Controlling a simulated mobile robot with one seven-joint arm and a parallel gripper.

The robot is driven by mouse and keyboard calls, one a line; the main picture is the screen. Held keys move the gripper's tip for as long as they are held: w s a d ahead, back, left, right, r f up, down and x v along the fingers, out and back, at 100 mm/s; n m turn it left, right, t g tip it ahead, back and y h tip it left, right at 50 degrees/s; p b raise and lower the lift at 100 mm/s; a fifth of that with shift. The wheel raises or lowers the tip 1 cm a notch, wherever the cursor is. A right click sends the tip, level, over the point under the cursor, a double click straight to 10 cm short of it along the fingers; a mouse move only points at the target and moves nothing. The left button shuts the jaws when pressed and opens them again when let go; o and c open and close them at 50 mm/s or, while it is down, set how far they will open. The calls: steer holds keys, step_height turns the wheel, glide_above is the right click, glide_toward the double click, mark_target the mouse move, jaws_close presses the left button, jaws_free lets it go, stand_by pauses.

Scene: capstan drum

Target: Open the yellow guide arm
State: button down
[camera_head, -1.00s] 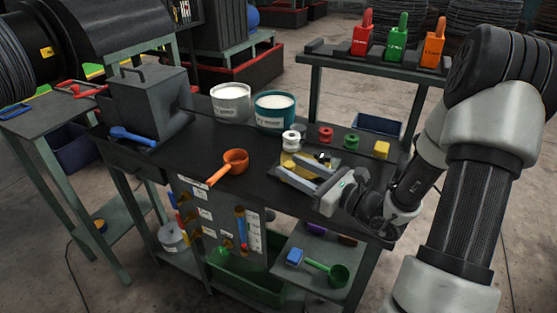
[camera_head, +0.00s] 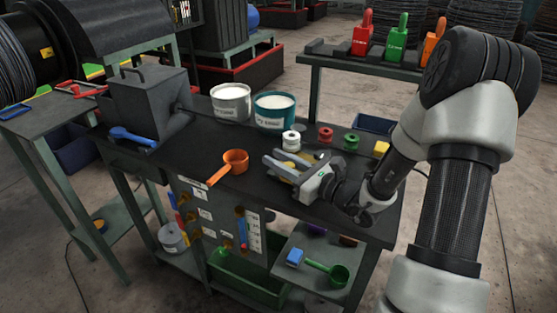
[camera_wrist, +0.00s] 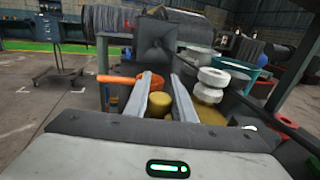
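My gripper (camera_head: 272,158) is low over the dark bench top, its two fingers spread apart. In the wrist view a yellow round piece (camera_wrist: 160,104) shows between the fingers, and I cannot tell if either finger touches it. More yellow (camera_wrist: 209,115) shows just right of the right finger, under a white spool. These yellow parts look like the guide arm, but its full shape is hidden. In the head view only a little yellow (camera_head: 290,164) shows between the fingers. The white spool (camera_head: 291,141) stands right behind my gripper.
An orange ladle (camera_head: 234,161) lies left of my gripper. A red spool (camera_head: 325,135), a green spool (camera_head: 350,142) and a yellow block (camera_head: 381,148) stand to the right. A teal tub (camera_head: 274,112) and a white tub (camera_head: 231,103) are behind.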

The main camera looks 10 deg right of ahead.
steer(key=shift+s, duration=0.15)
steer(key=shift+s+d+n+g+y+p, duration=0.2)
steer(key=shift+s+n+g+y+p, duration=0.4)
steer(key=shift+s+n+g+y, duration=1.1)
steer(key=shift+s+d+n+g+y+p, duration=0.25)
steer(key=shift+s+n+g+y, duration=0.35)
steer(key=shift+g, duration=0.45)
steer(key=shift+s+d+n+g+y+p, duration=0.2)
steer(key=shift+s+n+g+y, duration=0.25)
steer(key=shift+n+g, duration=0.45)
steer(key=shift+s+d+g, duration=0.1)
steer(key=shift+s+g, duration=0.1)
steer(key=shift+g, duration=0.25)
steer(key=c, duration=1.5)
jaws_free()
steer(key=shift+d, duration=0.1)
steer(key=v, duration=1.7)
steer(key=shift+s+d, duration=0.1)
steer(key=shift+s, duration=0.05)
